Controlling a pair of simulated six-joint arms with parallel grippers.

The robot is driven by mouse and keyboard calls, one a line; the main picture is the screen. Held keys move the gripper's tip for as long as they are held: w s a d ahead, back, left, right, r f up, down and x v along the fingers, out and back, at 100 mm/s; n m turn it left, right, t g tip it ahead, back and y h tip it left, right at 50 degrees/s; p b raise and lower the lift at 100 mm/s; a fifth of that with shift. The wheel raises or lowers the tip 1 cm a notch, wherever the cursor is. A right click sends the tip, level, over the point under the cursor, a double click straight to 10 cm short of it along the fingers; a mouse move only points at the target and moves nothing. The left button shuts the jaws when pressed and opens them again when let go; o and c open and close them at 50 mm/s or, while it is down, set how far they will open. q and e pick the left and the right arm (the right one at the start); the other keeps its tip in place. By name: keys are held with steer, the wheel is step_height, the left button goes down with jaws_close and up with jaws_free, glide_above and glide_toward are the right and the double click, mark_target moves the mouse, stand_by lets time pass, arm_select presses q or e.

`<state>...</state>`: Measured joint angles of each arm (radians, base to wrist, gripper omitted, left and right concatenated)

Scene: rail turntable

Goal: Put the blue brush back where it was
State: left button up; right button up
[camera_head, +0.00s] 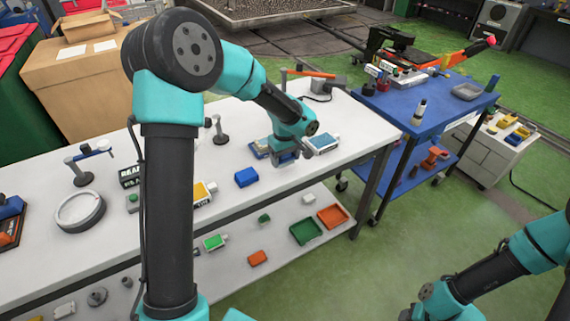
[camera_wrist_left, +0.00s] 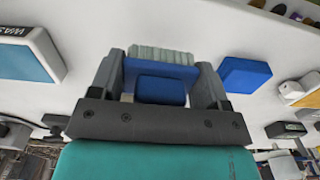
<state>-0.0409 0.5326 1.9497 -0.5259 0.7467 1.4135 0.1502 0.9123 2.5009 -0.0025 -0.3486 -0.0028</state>
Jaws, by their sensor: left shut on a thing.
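The blue brush (camera_wrist_left: 161,78) with pale bristles sits between the two fingers of my left gripper (camera_wrist_left: 160,88) in the left wrist view. The fingers are shut on its sides. In the head view my left gripper (camera_head: 287,156) is low over the right part of the white table (camera_head: 270,195), with the brush (camera_head: 262,149) partly hidden by it. I cannot tell whether the brush touches the table. My right arm shows at the lower right of the head view, but its gripper is out of the picture.
A blue block (camera_head: 246,177) lies left of the gripper; a white and blue box (camera_head: 323,143) stands close on its right. A blue cart (camera_head: 425,110) stands beyond the table's right end.

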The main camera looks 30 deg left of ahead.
mark_target(285, 170)
arm_select(q)
steer(key=shift+w+a+f, duration=0.15)
steer(key=shift+w+f, duration=0.1)
steer(key=shift+w, duration=0.05)
steer(key=shift+f, duration=1.55)
steer(key=shift+f, duration=0.2)
steer(key=o, duration=0.9)
steer(key=shift+r, duration=0.15)
step_height(285, 170, up, 12)
steer(key=shift+r, duration=0.1)
